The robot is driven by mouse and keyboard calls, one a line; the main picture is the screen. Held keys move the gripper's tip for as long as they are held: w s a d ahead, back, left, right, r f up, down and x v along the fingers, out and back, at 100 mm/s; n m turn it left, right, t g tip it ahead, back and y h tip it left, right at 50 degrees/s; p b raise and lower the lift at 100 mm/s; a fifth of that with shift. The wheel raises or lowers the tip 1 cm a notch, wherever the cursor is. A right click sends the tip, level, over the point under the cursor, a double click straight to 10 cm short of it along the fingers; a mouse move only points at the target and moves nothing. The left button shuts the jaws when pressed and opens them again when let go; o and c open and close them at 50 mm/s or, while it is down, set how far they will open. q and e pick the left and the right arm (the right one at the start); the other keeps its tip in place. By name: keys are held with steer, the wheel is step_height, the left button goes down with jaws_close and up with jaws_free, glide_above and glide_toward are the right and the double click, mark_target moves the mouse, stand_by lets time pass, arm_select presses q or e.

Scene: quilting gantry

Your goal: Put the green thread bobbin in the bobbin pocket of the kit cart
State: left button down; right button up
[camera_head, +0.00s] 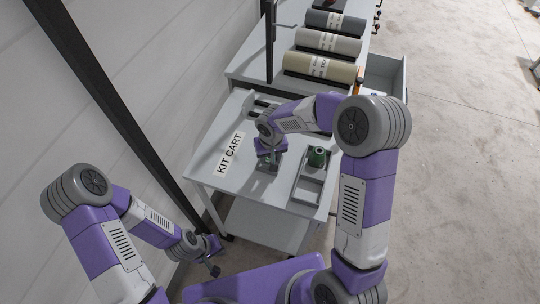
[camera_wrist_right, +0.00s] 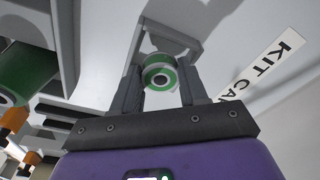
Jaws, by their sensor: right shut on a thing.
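The green thread bobbin (camera_wrist_right: 160,74), with a pale ring and dark centre, is between the fingers of my right gripper (camera_wrist_right: 162,92), which is shut on it. A grey square-walled frame (camera_wrist_right: 192,47), seemingly the bobbin pocket, shows around and beyond the bobbin; I cannot tell whether the bobbin is inside it or above it. In the head view my right gripper (camera_head: 269,163) is over the pale kit cart (camera_head: 209,165), and the bobbin is hidden. My left gripper (camera_head: 215,268) hangs low at the cart's front left, apart from it; its opening is unclear.
A grey tray (camera_head: 305,193) with a larger green object (camera_head: 317,157) lies right of my right gripper. A KIT CART label (camera_head: 230,154) lies to the left. Fabric rolls (camera_head: 320,67) rest on the table behind. A dark post (camera_head: 130,125) stands at the left.

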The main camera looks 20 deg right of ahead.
steer(key=shift+f, duration=0.25)
steer(key=o, duration=1.1)
steer(key=shift+w+r+p, duration=0.1)
steer(key=shift+r+p, duration=0.55)
steer(key=shift+r, duration=0.05)
steer(key=r, duration=0.4)
steer(key=s+r+p, duration=0.1)
steer(key=r, duration=0.7)
steer(key=shift+s+p, duration=0.3)
steer(key=shift+f, duration=0.1)
